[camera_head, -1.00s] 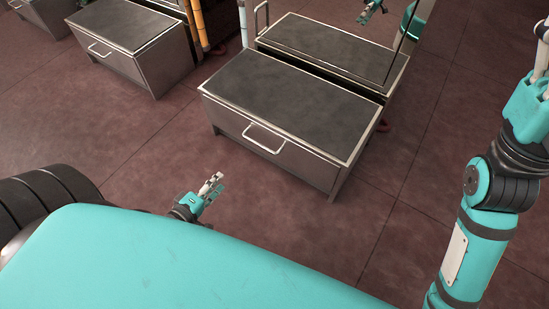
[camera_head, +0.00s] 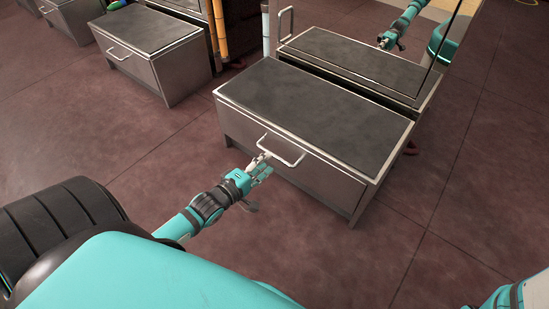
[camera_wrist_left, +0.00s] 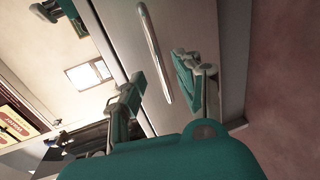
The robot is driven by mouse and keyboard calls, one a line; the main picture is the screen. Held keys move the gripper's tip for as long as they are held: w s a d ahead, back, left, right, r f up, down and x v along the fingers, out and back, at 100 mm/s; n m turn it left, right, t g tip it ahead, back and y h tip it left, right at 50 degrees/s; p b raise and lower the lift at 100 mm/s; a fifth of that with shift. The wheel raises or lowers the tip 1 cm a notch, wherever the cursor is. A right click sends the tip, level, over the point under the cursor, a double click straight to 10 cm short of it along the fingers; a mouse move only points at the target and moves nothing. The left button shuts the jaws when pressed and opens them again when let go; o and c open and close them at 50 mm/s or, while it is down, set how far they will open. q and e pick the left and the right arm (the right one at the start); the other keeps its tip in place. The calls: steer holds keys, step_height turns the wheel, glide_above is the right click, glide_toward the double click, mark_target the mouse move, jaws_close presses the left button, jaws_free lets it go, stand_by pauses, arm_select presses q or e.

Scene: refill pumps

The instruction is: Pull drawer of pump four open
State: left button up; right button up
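The drawer (camera_head: 300,168) is a grey metal front under a dark-topped metal step unit (camera_head: 315,105). It looks shut, flush with the unit. Its pale bar handle (camera_head: 292,158) shows near the front's left part; it also shows as a long bar in the left wrist view (camera_wrist_left: 155,55). Contact cannot be told. My right gripper is outside these views; only a piece of arm shows at lower right.
A similar metal unit with a drawer (camera_head: 150,50) stands at the back left. A mirror-like panel (camera_head: 400,45) behind the unit reflects a teal arm. An orange pipe (camera_head: 220,30) stands between the units. The reddish floor (camera_head: 440,190) is free at right.

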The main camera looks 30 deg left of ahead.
mark_target(274, 155)
arm_select(q)
steer(key=b+x, duration=0.2)
steer(key=x, duration=0.3)
steer(key=shift+w+f, duration=0.1)
steer(key=shift+w, duration=0.05)
jaws_close()
stand_by(0.4)
